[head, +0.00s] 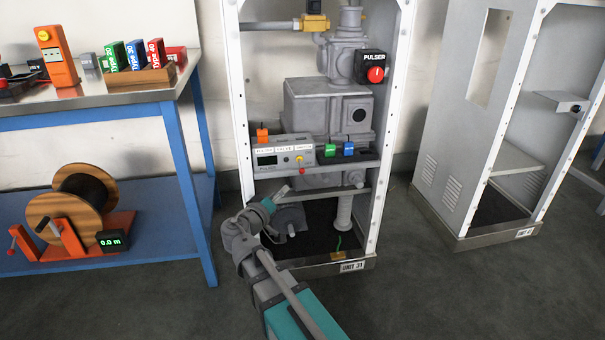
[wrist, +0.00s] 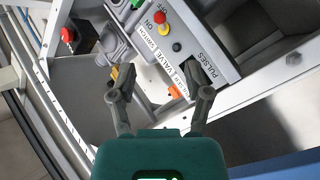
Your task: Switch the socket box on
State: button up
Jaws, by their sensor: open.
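The socket box (head: 284,171) is a grey box on the shelf inside the frame marked UNIT 31. Its front carries a small dark display and a switch with a red knob (head: 301,171) on a yellow part. In the wrist view the box (wrist: 207,38) is tilted in the picture, with labels reading PULSES, VALVE and SWITCH. The red knob (wrist: 160,16) shows near OFF and ON markings; I cannot tell its setting surely. My gripper (wrist: 156,73) is open and empty, its fingers pointing toward the box. In the head view my gripper (head: 282,193) is below the box, apart from the knob.
White frame posts flank the opening. A blue workbench (head: 178,150) stands left.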

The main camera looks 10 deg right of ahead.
aim_at(302, 170)
jog(key=x, duration=1.4)
jog(key=shift+s, duration=0.1)
jog(key=shift+d, duration=0.1)
grip_shut()
dwell(0.3)
